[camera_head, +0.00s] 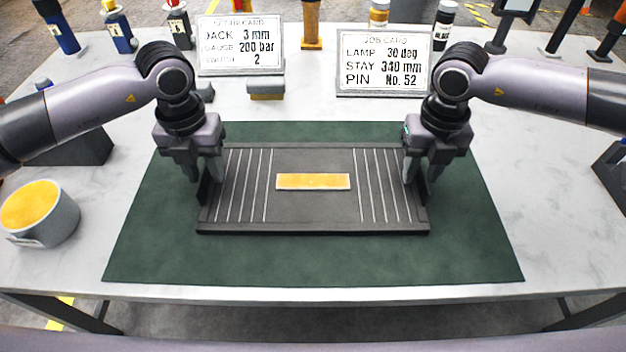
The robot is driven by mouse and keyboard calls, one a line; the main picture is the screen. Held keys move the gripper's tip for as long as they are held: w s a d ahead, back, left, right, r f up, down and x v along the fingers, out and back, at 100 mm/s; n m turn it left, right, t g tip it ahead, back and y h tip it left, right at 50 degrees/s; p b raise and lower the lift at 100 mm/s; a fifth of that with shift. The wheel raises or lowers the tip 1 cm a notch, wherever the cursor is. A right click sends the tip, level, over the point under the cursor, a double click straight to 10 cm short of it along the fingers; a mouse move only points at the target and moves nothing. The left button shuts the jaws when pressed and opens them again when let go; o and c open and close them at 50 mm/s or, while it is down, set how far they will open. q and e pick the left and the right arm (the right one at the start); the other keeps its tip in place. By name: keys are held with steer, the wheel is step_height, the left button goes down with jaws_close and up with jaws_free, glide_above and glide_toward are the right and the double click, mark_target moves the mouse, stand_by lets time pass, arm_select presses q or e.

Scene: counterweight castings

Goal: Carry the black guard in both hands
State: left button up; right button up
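The black guard (312,208) is a wide flat dark panel with pale lines towards both ends and a yellow label (312,181) in the middle. It appears to lie flat on the green mat (310,262). An upright black handle stands at each end. My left gripper (204,172) points down at the left handle (204,192), with its fingers apart on either side of it. My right gripper (422,174) is likewise at the right handle (421,190), its fingers apart around it. The fingers partly hide both handles.
A grey cup with a yellow top (42,212) stands at the left. Two cards, a setup card (240,45) and a job card (385,62), stand behind the mat. Jacks and bottles line the back. The mat in front of the guard is clear.

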arm_select(q)
steer(key=shift+f, duration=0.15)
arm_select(e)
steer(key=shift+f, duration=0.15)
arm_select(q)
jaws_close()
arm_select(e)
jaws_close()
stand_by(1.0)
